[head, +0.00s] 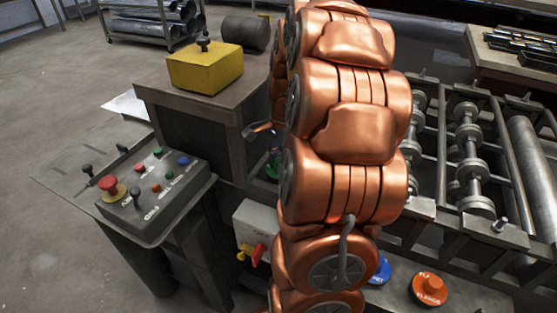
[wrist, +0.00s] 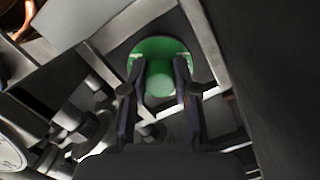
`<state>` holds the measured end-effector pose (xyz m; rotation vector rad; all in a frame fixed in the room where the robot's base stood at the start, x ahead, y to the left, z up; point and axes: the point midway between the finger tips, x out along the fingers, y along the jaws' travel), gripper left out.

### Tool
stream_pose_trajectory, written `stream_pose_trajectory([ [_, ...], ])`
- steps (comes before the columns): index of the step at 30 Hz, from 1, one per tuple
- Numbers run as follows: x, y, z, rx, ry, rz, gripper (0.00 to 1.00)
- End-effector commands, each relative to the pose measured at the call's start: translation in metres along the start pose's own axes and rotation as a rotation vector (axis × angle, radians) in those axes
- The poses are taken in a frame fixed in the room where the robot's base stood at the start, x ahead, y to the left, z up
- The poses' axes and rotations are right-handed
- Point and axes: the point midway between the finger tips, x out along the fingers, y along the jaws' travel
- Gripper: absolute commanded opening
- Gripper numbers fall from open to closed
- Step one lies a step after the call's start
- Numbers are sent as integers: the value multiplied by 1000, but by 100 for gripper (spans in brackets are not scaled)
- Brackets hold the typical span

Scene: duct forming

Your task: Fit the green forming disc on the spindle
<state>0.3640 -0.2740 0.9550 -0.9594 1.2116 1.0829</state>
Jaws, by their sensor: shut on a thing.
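The green forming disc (wrist: 150,47) is at the top centre of the wrist view, with a round green knob in its middle. My gripper (wrist: 160,84) is shut on this knob, one finger on each side. In the head view, only a small green part of the disc (head: 272,168) shows, left of my copper-coloured arm, which hides the rest. I cannot make out the spindle for certain in either view, nor whether the disc touches it.
A blue disc (head: 381,269) and an orange disc (head: 430,289) lie on the lower ledge at right. A roller machine (head: 470,150) fills the right side. A control panel (head: 157,190) stands at left, and a yellow block (head: 205,70) sits on a cabinet behind.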

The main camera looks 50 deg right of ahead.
Motion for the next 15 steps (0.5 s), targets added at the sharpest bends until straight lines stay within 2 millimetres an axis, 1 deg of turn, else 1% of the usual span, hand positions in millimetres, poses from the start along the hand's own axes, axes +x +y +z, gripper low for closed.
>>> stream_pose_trajectory([
  [11, 1, 0, 0, 0, 0, -1, 0],
  [12, 1, 0, 0, 0, 0, -1, 33],
  [15, 1, 0, 0, 0, 0, -1, 44],
])
